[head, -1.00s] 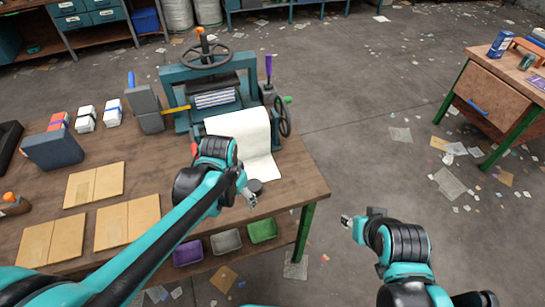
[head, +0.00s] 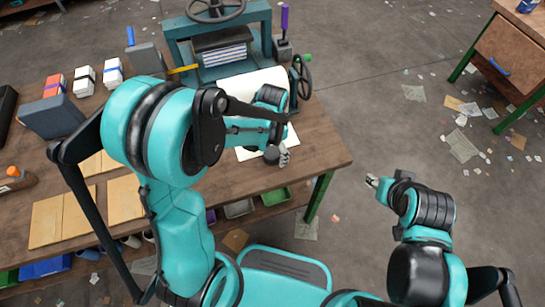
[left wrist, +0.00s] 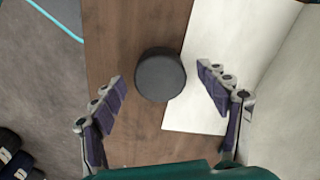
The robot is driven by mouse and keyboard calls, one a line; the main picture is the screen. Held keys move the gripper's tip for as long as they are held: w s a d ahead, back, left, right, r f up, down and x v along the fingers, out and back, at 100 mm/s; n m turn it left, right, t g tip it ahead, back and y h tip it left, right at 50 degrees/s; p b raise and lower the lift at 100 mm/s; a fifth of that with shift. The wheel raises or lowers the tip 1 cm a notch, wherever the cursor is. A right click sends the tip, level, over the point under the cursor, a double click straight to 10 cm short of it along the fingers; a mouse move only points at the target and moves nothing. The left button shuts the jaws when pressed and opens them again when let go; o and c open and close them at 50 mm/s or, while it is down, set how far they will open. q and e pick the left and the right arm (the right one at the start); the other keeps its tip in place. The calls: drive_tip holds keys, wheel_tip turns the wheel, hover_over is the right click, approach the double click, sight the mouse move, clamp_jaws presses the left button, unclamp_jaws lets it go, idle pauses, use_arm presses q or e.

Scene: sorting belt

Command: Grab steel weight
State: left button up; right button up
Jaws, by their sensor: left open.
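The steel weight (left wrist: 160,74) is a dark grey round disc. In the left wrist view it lies on the wooden table beside the edge of the white paper, ahead of and between the two fingers of my left gripper (left wrist: 164,98), which are spread and not touching it. In the head view the weight (head: 271,155) lies near the table's right end, just left of the tip of my left gripper (head: 284,155). My right gripper (head: 371,181) is over the floor, right of the table, and its jaws are too small to read.
A teal press (head: 222,50) with handwheels stands at the back of the table (head: 318,155). White paper (left wrist: 205,105) lies beside the weight. Tan folders (head: 47,222) and several small boxes are at the left. Bins (head: 276,198) sit on the shelf below.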

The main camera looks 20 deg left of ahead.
use_arm(q)
drive_tip(key=shift+f, duration=0.5)
drive_tip(key=shift+r, duration=0.1)
clamp_jaws()
